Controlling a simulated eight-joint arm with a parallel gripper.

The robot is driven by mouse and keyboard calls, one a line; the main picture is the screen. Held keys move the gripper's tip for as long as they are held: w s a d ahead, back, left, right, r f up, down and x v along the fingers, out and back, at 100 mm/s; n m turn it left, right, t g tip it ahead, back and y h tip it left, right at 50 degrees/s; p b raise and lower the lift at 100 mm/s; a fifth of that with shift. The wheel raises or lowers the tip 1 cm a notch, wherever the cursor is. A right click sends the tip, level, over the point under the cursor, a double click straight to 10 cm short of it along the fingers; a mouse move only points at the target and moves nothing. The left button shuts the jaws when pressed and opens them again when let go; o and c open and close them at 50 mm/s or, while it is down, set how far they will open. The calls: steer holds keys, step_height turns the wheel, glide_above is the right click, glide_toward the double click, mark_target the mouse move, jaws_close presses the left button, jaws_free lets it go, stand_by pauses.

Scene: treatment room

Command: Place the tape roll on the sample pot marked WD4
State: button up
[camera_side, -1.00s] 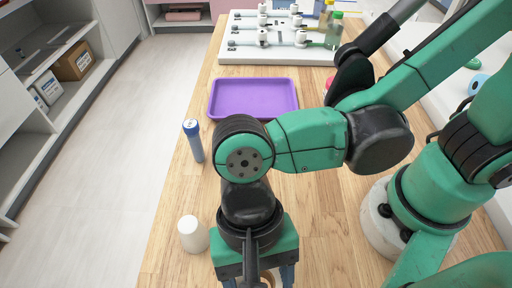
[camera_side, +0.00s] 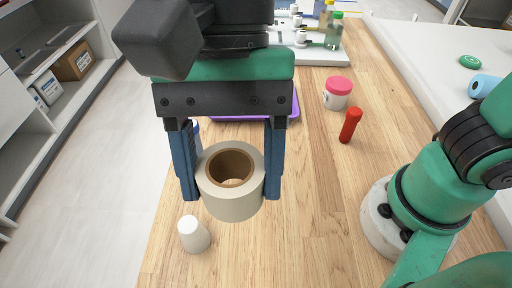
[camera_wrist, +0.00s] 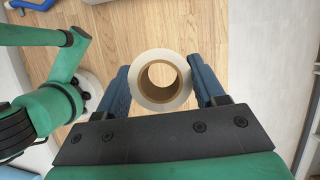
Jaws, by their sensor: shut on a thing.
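The tape roll (camera_side: 232,205), cream with a brown core, is held between the two blue fingers of my gripper (camera_side: 230,196), its hole facing up. It hangs above the wooden table, clear of it. In the wrist view the roll (camera_wrist: 161,105) sits between the fingers. A white pot with a pink lid (camera_side: 338,93) stands upright at the back right, apart from the gripper; no mark on it is readable. I cannot read WD4 anywhere.
A red tube (camera_side: 350,125) stands in front of the pink-lidded pot. A purple tray (camera_side: 294,106) is mostly hidden behind my gripper, as is a blue-capped tube (camera_side: 197,132). A white board with fittings and bottles (camera_side: 325,55) is at the back. The table's front middle is clear.

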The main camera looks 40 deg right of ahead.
steer(key=w+d+r+m+t+y, duration=0.1)
steer(key=w+d+r+m+t, duration=0.1)
steer(key=w+d+m, duration=0.55)
step_height(320, 180, up, 4)
steer(key=m+t+h, duration=0.1)
steer(key=m+t, duration=0.4)
steer(key=m, duration=0.8)
glide_above(333, 82)
steer(key=s, duration=0.1)
steer(key=f, duration=1.3)
steer(key=d+f, duration=0.1)
steer(key=f, duration=0.6)
steer(key=shift+s, duration=0.15)
steer(key=shift+f, duration=0.15)
steer(key=o, duration=1.2)
steer(key=shift+o, duration=0.2)
